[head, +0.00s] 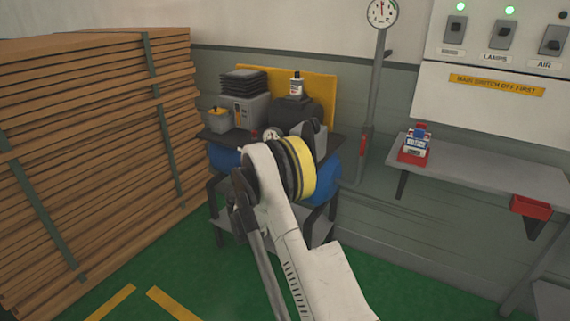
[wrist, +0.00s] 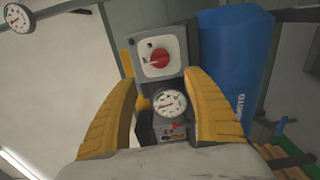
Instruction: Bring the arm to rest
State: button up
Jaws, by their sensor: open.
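My arm (head: 300,255) reaches from the bottom of the head view toward a compressor bench with blue tanks (head: 325,178). My gripper (wrist: 157,85) shows in the wrist view as two yellow fingers, spread apart with nothing held between them. Beyond the fingers are a grey box with a red rotary knob (wrist: 159,58) and a round pressure gauge (wrist: 170,103). In the head view my wrist hides most of the gripper and part of the bench. Whether the fingers touch anything is not clear.
Stacked timber (head: 90,150) stands close on the left. A switch panel (head: 500,70) hangs above. A blue tank (wrist: 235,65) is right of the fingers.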

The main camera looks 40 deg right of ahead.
dwell(0.4)
jog(key=s+a+r+m+y, duration=0.3)
jog(key=s+a+r+y, duration=0.4)
jog(key=s+a+r, duration=0.6)
jog(key=s+a+f+y, duration=0.3)
jog(key=s+a+y, duration=0.1)
jog(key=s+a, duration=0.7)
jog(key=s+a+f+m+y, duration=0.1)
jog(key=s+a+f+y, duration=0.2)
jog(key=s+a, duration=0.8)
jog(key=s+y, duration=0.1)
jog(key=y, duration=0.1)
jog(key=shift+s+a+m+y, duration=0.3)
jog(key=shift+s+a, duration=0.05)
jog(key=shift+a, duration=0.05)
